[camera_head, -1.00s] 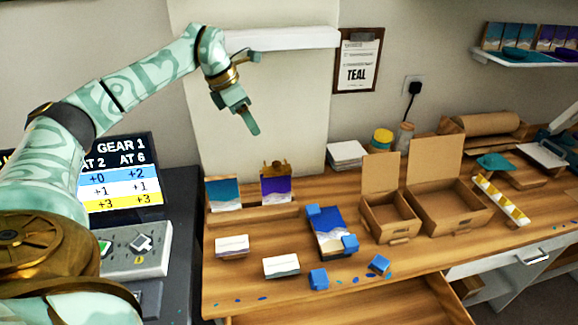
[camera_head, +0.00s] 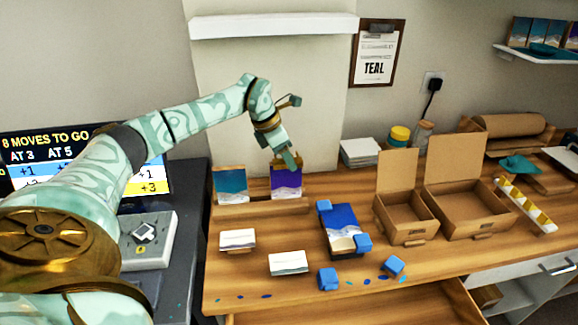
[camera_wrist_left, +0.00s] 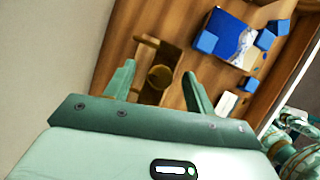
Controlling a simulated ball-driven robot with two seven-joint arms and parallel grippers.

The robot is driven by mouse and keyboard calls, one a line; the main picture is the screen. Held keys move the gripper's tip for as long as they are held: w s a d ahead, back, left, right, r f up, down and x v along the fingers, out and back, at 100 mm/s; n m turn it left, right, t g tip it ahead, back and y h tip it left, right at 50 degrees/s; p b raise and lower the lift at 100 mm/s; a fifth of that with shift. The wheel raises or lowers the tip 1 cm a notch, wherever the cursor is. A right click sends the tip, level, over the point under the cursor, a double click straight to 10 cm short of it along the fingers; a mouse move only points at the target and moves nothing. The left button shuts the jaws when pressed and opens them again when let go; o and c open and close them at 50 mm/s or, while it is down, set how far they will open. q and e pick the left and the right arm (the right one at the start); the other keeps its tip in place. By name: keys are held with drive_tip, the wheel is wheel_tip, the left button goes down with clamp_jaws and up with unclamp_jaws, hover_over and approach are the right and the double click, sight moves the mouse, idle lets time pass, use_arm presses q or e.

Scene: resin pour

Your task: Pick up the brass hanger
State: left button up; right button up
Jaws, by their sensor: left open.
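The brass hanger (camera_wrist_left: 159,76) shows in the left wrist view as a dark gold piece with a round knob, lying between the two fingers. In the head view it is mostly hidden behind my left gripper (camera_head: 291,162), above the purple picture panel (camera_head: 286,181) at the back of the table. My left gripper (camera_wrist_left: 159,70) is open, pointing down, with a finger on each side of the hanger; I cannot tell whether either finger touches it. My right gripper is not in view.
A teal panel (camera_head: 231,184) stands left of the purple one. A blue picture with blue corner blocks (camera_head: 342,228) lies in front. Two open cardboard boxes (camera_head: 408,210) stand to the right. A white shelf (camera_head: 275,25) juts from the wall above.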

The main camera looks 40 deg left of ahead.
use_arm(q)
clamp_jaws()
drive_tip(key=shift+r, duration=0.1)
